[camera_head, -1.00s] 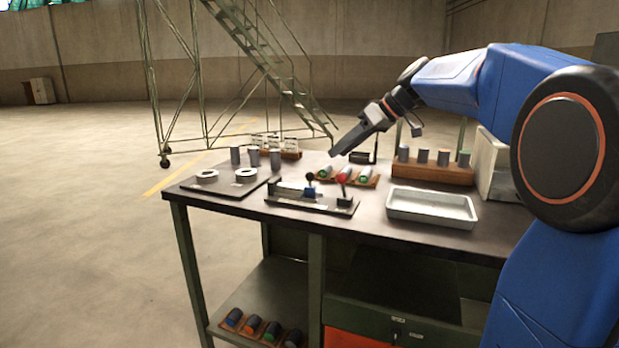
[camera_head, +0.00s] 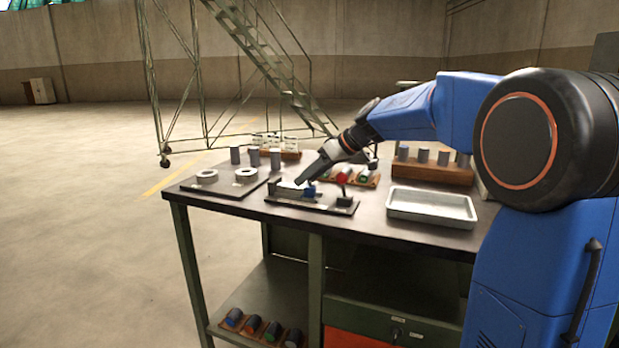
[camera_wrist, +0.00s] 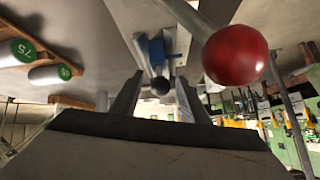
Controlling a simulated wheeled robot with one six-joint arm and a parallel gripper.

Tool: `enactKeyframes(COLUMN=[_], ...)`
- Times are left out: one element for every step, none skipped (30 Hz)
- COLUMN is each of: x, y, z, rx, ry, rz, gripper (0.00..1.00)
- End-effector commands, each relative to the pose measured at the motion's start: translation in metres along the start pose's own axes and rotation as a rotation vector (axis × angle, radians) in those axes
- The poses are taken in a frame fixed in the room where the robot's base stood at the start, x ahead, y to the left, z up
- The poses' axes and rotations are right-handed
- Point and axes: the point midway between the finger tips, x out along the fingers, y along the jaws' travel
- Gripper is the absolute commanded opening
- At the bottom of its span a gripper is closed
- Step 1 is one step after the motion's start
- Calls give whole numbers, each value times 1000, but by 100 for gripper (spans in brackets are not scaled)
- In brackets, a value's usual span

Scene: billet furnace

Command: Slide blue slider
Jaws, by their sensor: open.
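The blue slider (camera_head: 309,191) sits on the rail of a small dark fixture (camera_head: 318,205) near the table's front edge. In the wrist view the blue slider (camera_wrist: 154,50) lies beyond the fingertips, and its black knob (camera_wrist: 160,86) shows between the two fingers. My gripper (camera_head: 301,181) is over the slider, angled down from the right, and hides the knob in the head view. In the wrist view my gripper (camera_wrist: 158,84) is open, with a finger on each side of the knob. Whether either finger touches it I cannot tell.
A red-knobbed lever (camera_head: 342,178) stands just right of the slider; its red ball (camera_wrist: 235,55) looms close beside my right finger. A grey tray (camera_head: 432,222) lies to the right. A plate with two white rings (camera_head: 246,175) lies left. Racks of cylinders (camera_head: 430,172) stand behind.

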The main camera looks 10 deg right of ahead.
Motion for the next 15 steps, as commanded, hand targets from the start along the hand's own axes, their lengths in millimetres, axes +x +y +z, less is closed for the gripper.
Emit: enactKeyframes(x=[1,1,1,1,1,1,1,1,1,1,1,1,0,0,0], y=[0,0,0,0,0,0,0,0,0,0,0,0,0,0,0], z=[0,0,0,0,0,0,0,0,0,0,0,0,0,0,0], rx=[0,0,0,0,0,0,0,0,0,0,0,0,0,0,0], ry=[0,0,0,0,0,0,0,0,0,0,0,0,0,0,0], rz=[0,0,0,0,0,0,0,0,0,0,0,0,0,0,0], gripper=[41,41,41,41,41,41,41,36,27,20,13,3,0,0,0])
